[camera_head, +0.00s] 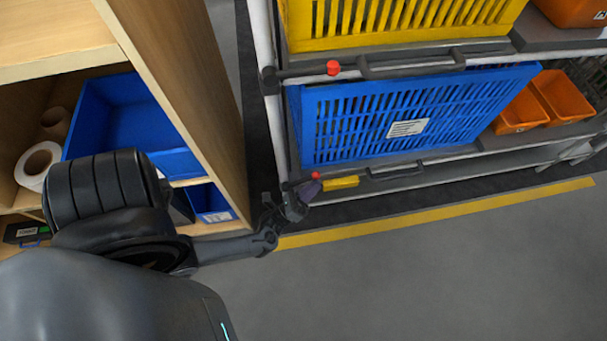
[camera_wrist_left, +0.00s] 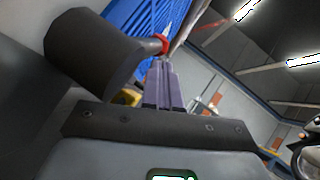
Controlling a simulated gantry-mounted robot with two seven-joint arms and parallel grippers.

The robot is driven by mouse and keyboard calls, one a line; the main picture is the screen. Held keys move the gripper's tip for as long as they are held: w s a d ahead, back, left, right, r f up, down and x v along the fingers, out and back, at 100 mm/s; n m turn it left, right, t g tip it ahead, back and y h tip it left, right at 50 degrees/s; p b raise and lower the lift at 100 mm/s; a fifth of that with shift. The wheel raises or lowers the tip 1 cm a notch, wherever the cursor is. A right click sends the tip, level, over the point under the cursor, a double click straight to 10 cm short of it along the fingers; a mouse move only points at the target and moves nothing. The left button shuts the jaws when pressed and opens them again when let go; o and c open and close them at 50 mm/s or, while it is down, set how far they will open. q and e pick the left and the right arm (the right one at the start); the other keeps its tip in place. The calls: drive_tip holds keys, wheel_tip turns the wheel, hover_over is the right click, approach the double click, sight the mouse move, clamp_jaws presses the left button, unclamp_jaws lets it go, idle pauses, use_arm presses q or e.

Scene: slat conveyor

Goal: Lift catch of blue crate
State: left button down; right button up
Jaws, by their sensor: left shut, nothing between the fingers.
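The blue crate (camera_head: 400,115), slotted and with a white label, sits on the rack; part of it also shows in the left wrist view (camera_wrist_left: 142,18). A dark catch with a red end (camera_head: 315,176) is at its lower left, on the rack's front bar. My left gripper (camera_head: 309,191) is just below that red end, shut and empty. In the left wrist view its narrow purple-grey fingers (camera_wrist_left: 163,86) point up at a red ring (camera_wrist_left: 163,43), with a dark cylindrical part (camera_wrist_left: 95,52) beside it. I cannot tell whether they touch. My right gripper is not in view.
A yellow crate (camera_head: 400,25) sits on the shelf above, with another red-ended catch (camera_head: 333,68). Orange bins (camera_head: 540,100) stand right of the blue crate. A wooden shelf unit (camera_head: 185,95) closely flanks the arm at left. The floor (camera_head: 440,270) in front is clear.

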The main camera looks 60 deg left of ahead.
use_arm(q)
drive_tip(key=s+d+f+b, duration=0.2)
drive_tip(key=s+f, duration=0.3)
drive_tip(key=f, duration=0.5)
drive_tip(key=shift+s+d, duration=0.25)
drive_tip(key=shift+d, duration=0.35)
drive_tip(key=shift+a, duration=0.1)
